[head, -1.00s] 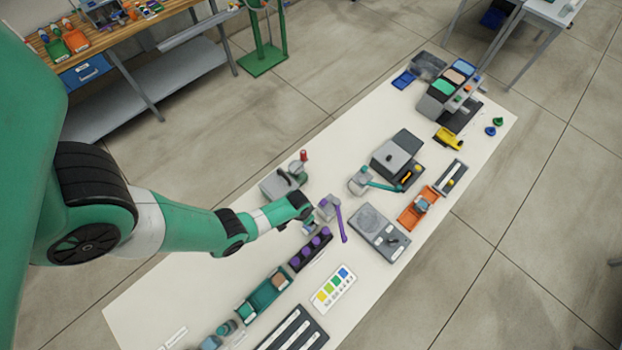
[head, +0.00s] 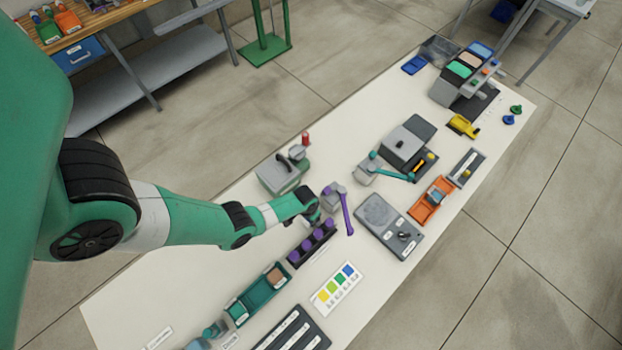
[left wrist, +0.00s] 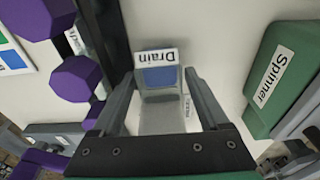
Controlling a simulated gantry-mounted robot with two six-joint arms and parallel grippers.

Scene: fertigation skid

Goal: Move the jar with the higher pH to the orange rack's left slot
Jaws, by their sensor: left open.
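The orange rack (head: 418,217) lies toward the table's right edge in the head view. A small grey-blue jar (head: 437,197) appears to sit in it, nearer its far end. Two bluish-teal jars (head: 214,330) stand at the near left, partly cut off; no pH reading is legible. No jar shows between the fingers. My right gripper is out of view.
The purple-knobbed rack (head: 312,243) and purple-armed device (head: 337,197) stand close to my gripper. The green Spinner (left wrist: 285,78) is at the wrist view's right. A teal rack (head: 240,313), colour chart (head: 337,289) and grey panel (head: 388,226) are nearby.

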